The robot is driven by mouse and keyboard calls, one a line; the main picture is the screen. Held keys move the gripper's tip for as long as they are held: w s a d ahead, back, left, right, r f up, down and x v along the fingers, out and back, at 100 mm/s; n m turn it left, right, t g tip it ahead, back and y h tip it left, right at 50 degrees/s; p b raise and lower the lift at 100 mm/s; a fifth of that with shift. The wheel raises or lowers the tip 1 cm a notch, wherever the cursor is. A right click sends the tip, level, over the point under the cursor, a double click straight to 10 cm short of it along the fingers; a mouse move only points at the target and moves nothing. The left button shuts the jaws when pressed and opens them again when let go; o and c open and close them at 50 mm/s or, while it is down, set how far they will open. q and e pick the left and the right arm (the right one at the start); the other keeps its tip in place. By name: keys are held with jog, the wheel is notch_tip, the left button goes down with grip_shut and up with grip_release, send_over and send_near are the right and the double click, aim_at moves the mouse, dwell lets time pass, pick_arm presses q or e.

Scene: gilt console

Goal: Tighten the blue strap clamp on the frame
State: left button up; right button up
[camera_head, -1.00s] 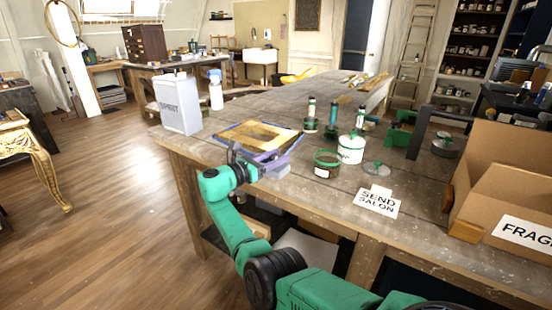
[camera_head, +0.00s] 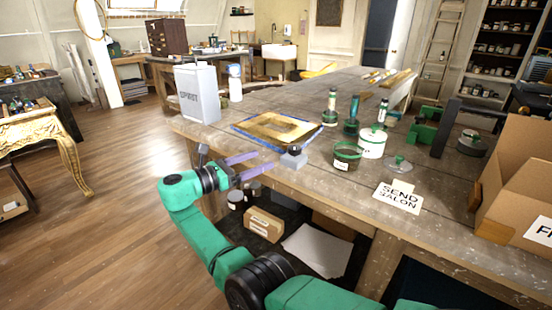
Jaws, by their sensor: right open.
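The frame (camera_head: 277,129), gold with a blue strap (camera_head: 243,132) around its outer edge, lies flat on the workbench near the bench's near left edge. A grey clamp block (camera_head: 291,160) with a dark top sits at the frame's near corner, by the bench edge. My right gripper (camera_head: 264,161) is open, with two purple fingers spread apart. It is just left of the clamp block, off the bench edge, with nothing visible between the fingers. My left gripper is out of view.
A white spirit can (camera_head: 198,95) and a white bottle (camera_head: 235,84) stand behind the frame. A green-rimmed jar (camera_head: 346,156), a white tub (camera_head: 372,142) and dark bottles stand to its right. A "SEND SALON" card (camera_head: 398,197) and a cardboard box (camera_head: 520,180) are farther right.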

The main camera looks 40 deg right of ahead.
jog(key=shift+a, duration=0.45)
